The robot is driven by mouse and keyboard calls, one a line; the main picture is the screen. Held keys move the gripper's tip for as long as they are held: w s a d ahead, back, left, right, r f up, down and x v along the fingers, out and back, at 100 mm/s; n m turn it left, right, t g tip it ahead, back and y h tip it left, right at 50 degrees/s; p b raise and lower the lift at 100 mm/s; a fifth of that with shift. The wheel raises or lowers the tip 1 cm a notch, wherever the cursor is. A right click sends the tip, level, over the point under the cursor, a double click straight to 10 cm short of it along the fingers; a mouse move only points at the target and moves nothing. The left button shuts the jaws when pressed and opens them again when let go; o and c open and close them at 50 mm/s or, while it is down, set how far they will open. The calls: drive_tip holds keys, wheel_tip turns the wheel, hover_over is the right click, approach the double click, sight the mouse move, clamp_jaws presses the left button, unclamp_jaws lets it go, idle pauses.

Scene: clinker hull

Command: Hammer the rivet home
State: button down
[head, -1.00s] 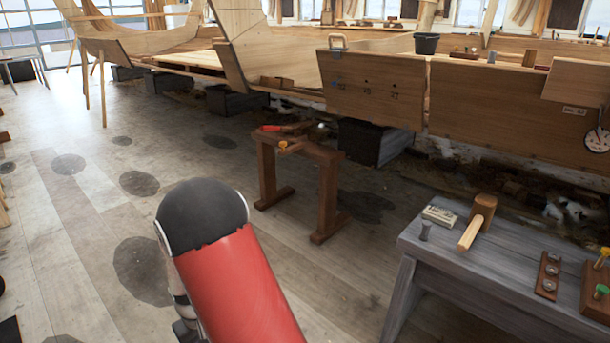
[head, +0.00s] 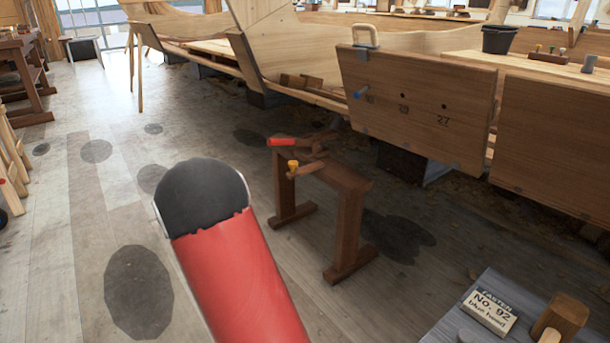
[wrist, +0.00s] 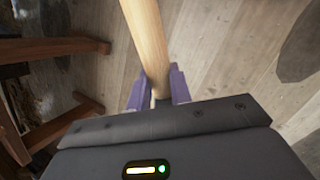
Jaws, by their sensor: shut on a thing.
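A blue-headed rivet (head: 362,92) sticks out of the wooden hull panel (head: 415,130), at the left of a row of numbered holes. How deep it sits is not clear. A card (head: 490,311) on the grey bench (head: 450,325) reads "FASTEN", a number and "blue head". In the wrist view, my gripper (wrist: 158,88) is shut on a pale wooden handle (wrist: 148,38). The tool's head is out of view. My gripper does not show in the head view, and the rivet does not show in the wrist view. A wooden mallet (head: 562,317) lies on the bench, partly cut off.
A brown wooden trestle (head: 345,185) stands before the panel, with a red-handled tool (head: 283,142) and a yellow-topped peg (head: 293,165) on it. A dark bucket (head: 499,39) stands behind the panels. A clamp (head: 365,35) grips the panel's top edge.

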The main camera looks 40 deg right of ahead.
drive_tip(key=d+r+n+h, duration=0.3)
drive_tip(key=d+r+h, duration=0.8)
drive_tip(key=d+r, duration=0.5)
drive_tip(key=s+d+r+h, duration=0.1)
drive_tip(key=d+r+h, duration=0.2)
drive_tip(key=r, duration=0.8)
drive_tip(key=s+d+r+n+t+h, duration=0.1)
drive_tip(key=d+r+h, duration=0.2)
drive_tip(key=d+r, duration=0.3)
drive_tip(key=shift+d+r+n+p, duration=0.3)
drive_tip(key=shift+d+r, duration=0.1)
drive_tip(key=shift+r, duration=2.3)
drive_tip(key=shift+w, duration=0.1)
